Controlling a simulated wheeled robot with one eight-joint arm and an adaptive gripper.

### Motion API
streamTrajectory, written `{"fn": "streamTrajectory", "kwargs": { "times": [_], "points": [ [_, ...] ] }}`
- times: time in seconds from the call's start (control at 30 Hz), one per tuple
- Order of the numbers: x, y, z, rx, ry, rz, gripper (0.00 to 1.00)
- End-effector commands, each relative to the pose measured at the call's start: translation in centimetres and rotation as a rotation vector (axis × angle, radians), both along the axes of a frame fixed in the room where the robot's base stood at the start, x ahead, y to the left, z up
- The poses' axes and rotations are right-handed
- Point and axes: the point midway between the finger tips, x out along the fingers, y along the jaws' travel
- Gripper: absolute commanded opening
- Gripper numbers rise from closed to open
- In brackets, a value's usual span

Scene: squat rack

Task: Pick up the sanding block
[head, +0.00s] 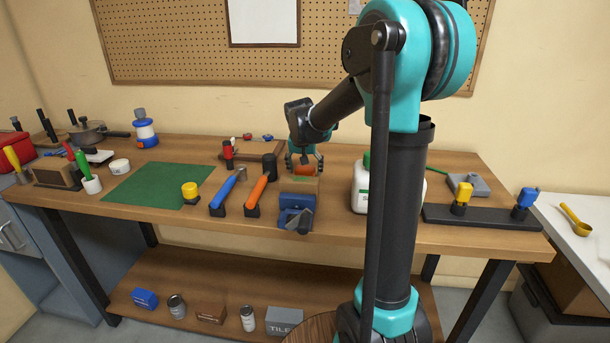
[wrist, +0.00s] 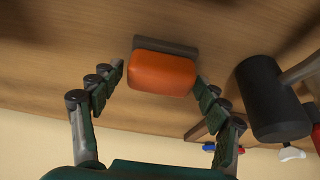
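The sanding block, an orange body on a grey base, lies on the wooden bench and shows in the wrist view (wrist: 162,74). In the head view its orange part (head: 304,170) is partly hidden by my gripper (head: 304,163). My gripper is open, and in the wrist view its fingertips (wrist: 160,78) stand to the left and right of the block, with a small gap on the left. The right fingertip is very close to the block; I cannot tell whether it touches.
A blue vise (head: 296,208) stands in front of the block. A black-headed mallet (wrist: 268,98) lies close beside my right finger in the wrist view. A white bottle (head: 361,186) stands to the right. The green mat (head: 155,186) lies left, mostly bare.

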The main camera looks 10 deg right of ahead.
Motion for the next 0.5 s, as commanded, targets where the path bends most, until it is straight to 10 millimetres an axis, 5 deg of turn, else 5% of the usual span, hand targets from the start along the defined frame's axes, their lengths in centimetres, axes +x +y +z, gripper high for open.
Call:
{"fn": "streamTrajectory", "kwargs": {
  "times": [0.3, 0.5],
  "points": [
    [0.00, 0.00, 0.02, 0.000, 0.000, 0.000, 0.32],
    [0.00, 0.00, 0.04, 0.000, 0.000, 0.000, 0.32]
  ]
}}
